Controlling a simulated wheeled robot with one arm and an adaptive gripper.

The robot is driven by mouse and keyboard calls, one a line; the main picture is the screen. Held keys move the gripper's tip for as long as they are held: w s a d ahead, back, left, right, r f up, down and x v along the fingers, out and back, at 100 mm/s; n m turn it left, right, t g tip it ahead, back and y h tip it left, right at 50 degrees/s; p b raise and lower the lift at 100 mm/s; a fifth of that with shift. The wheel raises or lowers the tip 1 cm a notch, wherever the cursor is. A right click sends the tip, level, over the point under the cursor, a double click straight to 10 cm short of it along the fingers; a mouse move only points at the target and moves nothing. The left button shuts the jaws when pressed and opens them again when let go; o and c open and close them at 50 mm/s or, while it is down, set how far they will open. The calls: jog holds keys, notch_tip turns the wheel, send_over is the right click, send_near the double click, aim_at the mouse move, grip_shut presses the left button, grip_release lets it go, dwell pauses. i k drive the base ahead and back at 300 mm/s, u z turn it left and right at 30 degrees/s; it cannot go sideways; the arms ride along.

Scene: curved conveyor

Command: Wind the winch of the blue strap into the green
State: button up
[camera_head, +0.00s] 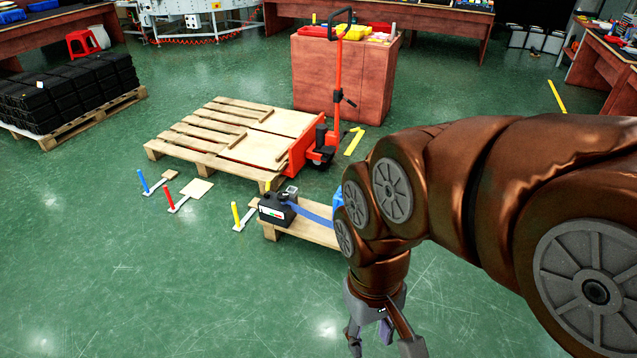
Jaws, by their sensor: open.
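The blue strap (313,212) runs from a black case (275,209) toward the right on a small wooden pallet (300,232). Its right end is hidden behind my arm, where a bit of blue (338,197) shows. A small grey part (291,190) sits at the top of the black case. I cannot tell a winch or a green zone clearly. My gripper (382,340) is open and empty, pointing down over the green floor in front of the small pallet, apart from the strap.
Handles in blue (143,181), red (169,197) and yellow (236,214) stand on the floor left of the small pallet. A larger pallet (215,138) and an orange pallet jack (318,140) stand behind. The floor at front left is clear.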

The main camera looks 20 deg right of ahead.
aim_at(283, 196)
jog(key=z, duration=0.25)
jog(key=i, duration=0.65)
jog(key=u, duration=0.5)
jog(key=i, duration=0.7)
jog(key=u, duration=0.7)
